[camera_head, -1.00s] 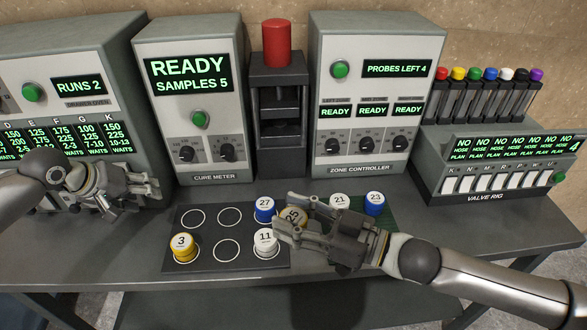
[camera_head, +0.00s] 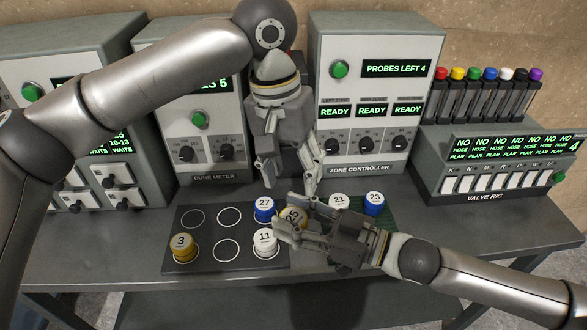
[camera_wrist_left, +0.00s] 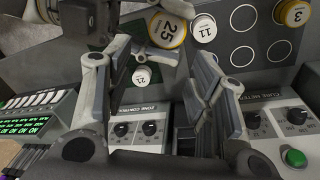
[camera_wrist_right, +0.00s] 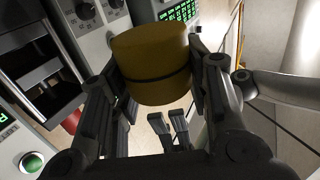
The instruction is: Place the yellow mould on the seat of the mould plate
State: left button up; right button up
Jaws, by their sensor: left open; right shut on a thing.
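A yellow mould numbered 25 (camera_head: 292,217) is in my right gripper (camera_head: 300,222), just above the bench at the right edge of the dark plate. It fills the space between the fingers in the right wrist view (camera_wrist_right: 152,65). My left gripper (camera_head: 290,178) is open and empty, pointing down just behind mould 25. Mould 25 also shows beyond its fingers in the left wrist view (camera_wrist_left: 167,28). Another yellow mould, numbered 3 (camera_head: 184,247), stands on the dark plate (camera_head: 205,264). My left arm largely hides the press in the head view.
Blue 27 (camera_head: 264,208) and white 11 (camera_head: 265,241) stand on the dark plate, close to my right gripper. Several ringed spots there are empty. White 21 (camera_head: 339,203) and blue 23 (camera_head: 374,203) stand on a green mat. The zone controller (camera_head: 372,90) and valve rig (camera_head: 490,175) stand behind.

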aim_at(293, 216)
pick_arm(q)
jog(key=shift+y, duration=0.8)
jog(key=f, duration=0.7)
jog(key=s+f, duration=0.1)
jog(key=f, duration=0.3)
jog(key=shift+f, duration=0.15)
jog(key=c, duration=0.6)
jog(key=shift+c, duration=1)
pick_arm(e)
jog(key=o, duration=1.2)
